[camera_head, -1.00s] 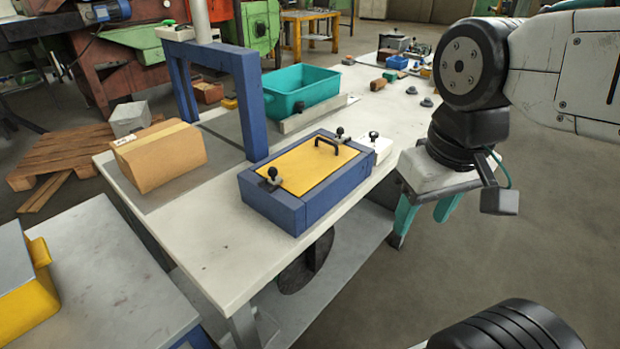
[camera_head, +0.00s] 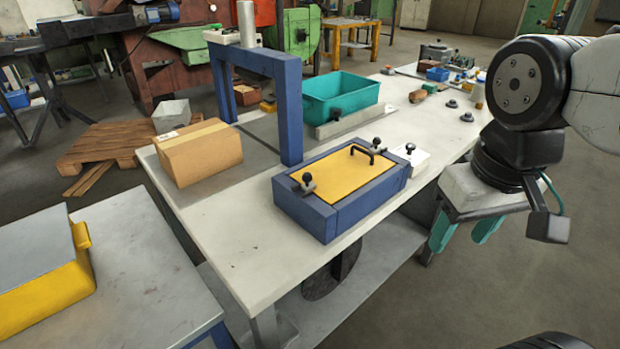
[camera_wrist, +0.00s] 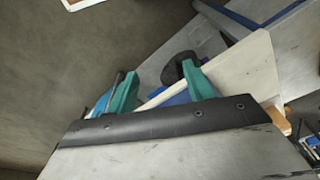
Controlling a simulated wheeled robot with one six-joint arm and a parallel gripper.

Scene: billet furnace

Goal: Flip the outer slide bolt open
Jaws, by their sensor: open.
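A blue box (camera_head: 331,222) with a yellow lid (camera_head: 345,172) sits on the white workbench. The lid has a black arched handle (camera_head: 363,152). A slide bolt with a black knob (camera_head: 307,181) is at the box's near left end. Another black-knobbed bolt (camera_head: 377,143) is at its far right end. I cannot tell from the knobs whether either bolt is slid open. My gripper (camera_head: 463,233), with teal fingers, is open and empty, apart from the box, past the bench's right edge. The fingers also show in the wrist view (camera_wrist: 160,92), which does not show the bolts.
The workbench (camera_head: 235,245) also holds a cardboard box (camera_head: 199,152), a blue arch frame (camera_head: 290,115) and a teal bin (camera_head: 341,95). A white block with a black knob (camera_head: 410,157) stands beside the box. A side table with a yellow container (camera_head: 45,290) is at left.

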